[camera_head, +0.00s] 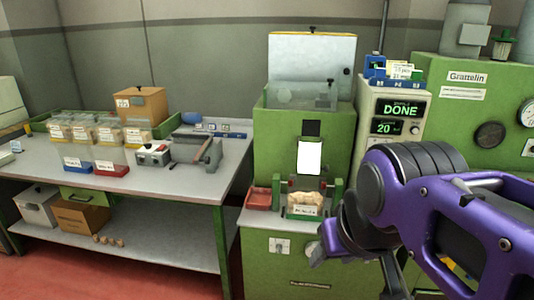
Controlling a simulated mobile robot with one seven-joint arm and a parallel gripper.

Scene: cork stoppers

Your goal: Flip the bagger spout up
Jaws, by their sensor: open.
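The green bagger (280,137) stands right of centre, with a white plate (309,157) on its front. The spout (307,183) appears to be the small dark part below that plate, between green side posts; its exact tilt is too small to tell. A clear bag of corks (305,200) with a white label sits just under it. My gripper (345,248) is at the lower right of the bagger, partly hidden by my purple arm. It is open, apart from the spout, and nothing shows in it.
A red tray (258,198) sits left of the cork bag. A control box (396,115) reading DONE and 20 stands right of the bagger, beside a green machine (460,92) marked Grattelin. A grey workbench (100,178) with bins is at left. Red floor shows between bench and bagger.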

